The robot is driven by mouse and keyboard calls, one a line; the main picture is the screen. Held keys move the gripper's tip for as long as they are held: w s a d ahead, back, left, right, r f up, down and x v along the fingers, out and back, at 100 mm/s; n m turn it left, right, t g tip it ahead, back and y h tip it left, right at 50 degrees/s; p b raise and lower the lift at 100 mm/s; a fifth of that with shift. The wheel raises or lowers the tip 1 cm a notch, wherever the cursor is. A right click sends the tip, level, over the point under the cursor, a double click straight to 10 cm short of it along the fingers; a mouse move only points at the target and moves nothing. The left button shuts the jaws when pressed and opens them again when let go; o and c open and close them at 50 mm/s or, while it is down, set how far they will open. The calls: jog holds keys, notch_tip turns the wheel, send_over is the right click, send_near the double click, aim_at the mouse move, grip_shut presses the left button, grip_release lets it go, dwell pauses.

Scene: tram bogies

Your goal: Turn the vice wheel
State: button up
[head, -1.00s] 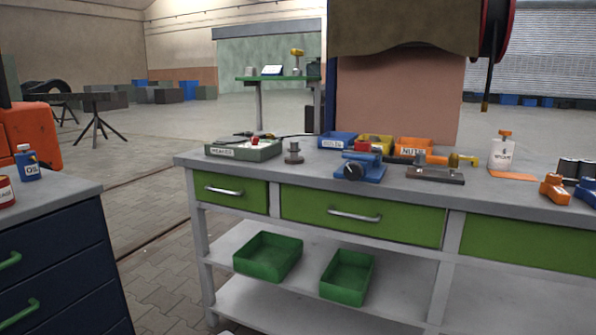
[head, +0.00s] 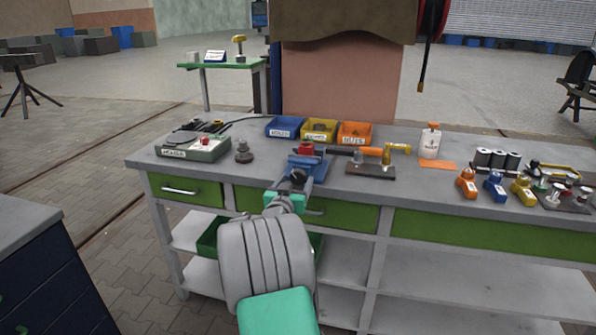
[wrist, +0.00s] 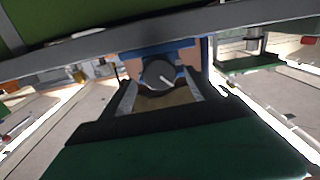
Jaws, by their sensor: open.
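The blue vice (head: 318,166) sits at the front edge of the grey workbench, with a red part (head: 305,148) on it. Its dark round wheel (head: 298,175) faces me and is partly hidden by my gripper. The wrist view shows the wheel (wrist: 156,73) with a pale mark, in front of the blue vice body (wrist: 186,56). My gripper (wrist: 160,92) is open and empty, with its fingers on either side of the wheel's line. In the head view my gripper (head: 285,198) is just in front of the wheel. I cannot tell whether it touches.
The workbench (head: 400,205) carries a grey-green tray (head: 193,150) at left. Blue (head: 284,127), yellow (head: 320,130) and orange (head: 355,133) bins stand behind the vice. A dark plate (head: 371,170) with fittings lies close to its right. Green drawers are below the bench top.

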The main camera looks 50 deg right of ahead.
aim_at(297, 178)
jog(key=x, duration=0.3)
jog(key=shift+w+d, duration=0.1)
jog(key=shift+d, duration=0.1)
jog(key=shift+c, duration=0.2)
jog(key=c, duration=1.3)
